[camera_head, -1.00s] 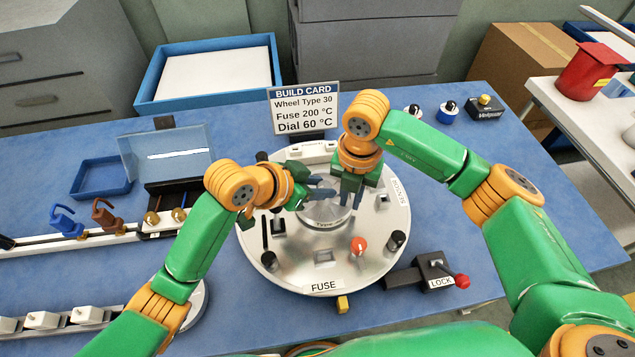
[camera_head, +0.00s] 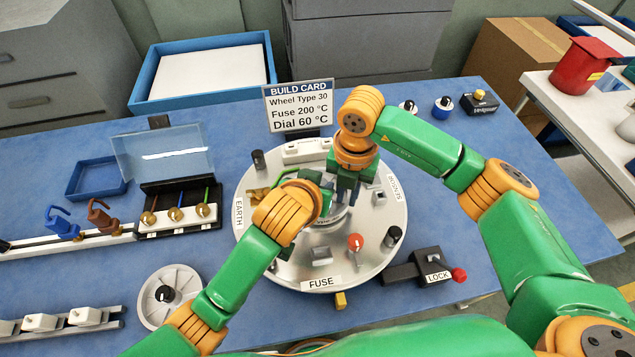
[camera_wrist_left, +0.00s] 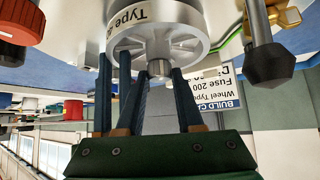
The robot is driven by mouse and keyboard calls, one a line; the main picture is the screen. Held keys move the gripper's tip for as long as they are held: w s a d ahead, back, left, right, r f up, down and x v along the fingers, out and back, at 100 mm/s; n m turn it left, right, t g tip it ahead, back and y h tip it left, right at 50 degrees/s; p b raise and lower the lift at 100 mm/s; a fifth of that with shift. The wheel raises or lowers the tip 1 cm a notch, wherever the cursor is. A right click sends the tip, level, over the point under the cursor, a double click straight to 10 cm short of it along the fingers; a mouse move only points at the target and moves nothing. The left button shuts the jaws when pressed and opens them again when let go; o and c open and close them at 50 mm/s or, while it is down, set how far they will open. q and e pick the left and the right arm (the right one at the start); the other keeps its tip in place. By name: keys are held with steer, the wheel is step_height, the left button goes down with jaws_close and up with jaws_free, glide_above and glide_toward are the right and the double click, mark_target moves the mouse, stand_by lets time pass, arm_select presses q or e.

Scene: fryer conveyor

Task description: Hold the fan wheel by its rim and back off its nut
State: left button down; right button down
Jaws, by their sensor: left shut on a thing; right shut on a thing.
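The fan wheel (camera_wrist_left: 190,35) is a silvery spoked drum with a "Type" label, standing on the round metal plate (camera_head: 290,272). Its small round nut (camera_wrist_left: 160,68) shows at the hub in the left wrist view. My left gripper (camera_wrist_left: 161,76) has its two fingertips closed in on the nut. In the head view its hand covers the wheel's left side and hides the nut. My right gripper (camera_head: 346,190) points down at the wheel's far right; its fingers show left of mine in the wrist view, straddling the rim.
A red knob (camera_head: 355,242) and a black knob (camera_head: 393,236) rise from the plate near the wheel. The LOCK lever (camera_head: 437,272) is at right. A build card (camera_head: 299,106) stands behind. A spoked disc (camera_head: 170,296) and an open-lidded box (camera_head: 178,212) lie left.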

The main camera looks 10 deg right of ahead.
arm_select(q)
steer(key=shift+a, duration=0.1)
steer(key=c, duration=0.5)
jaws_free()
steer(key=shift+c, duration=0.2)
steer(key=v, duration=0.8)
steer(key=shift+a, duration=0.1)
steer(key=shift+c, duration=1.4)
steer(key=a+r+m+g+h, duration=0.2)
steer(key=a+m+h, duration=0.1)
steer(key=a+m, duration=0.15)
steer(key=shift+m, duration=0.25)
steer(key=x, duration=1.1)
steer(key=shift+d+f, duration=0.1)
steer(key=shift+d, duration=0.2)
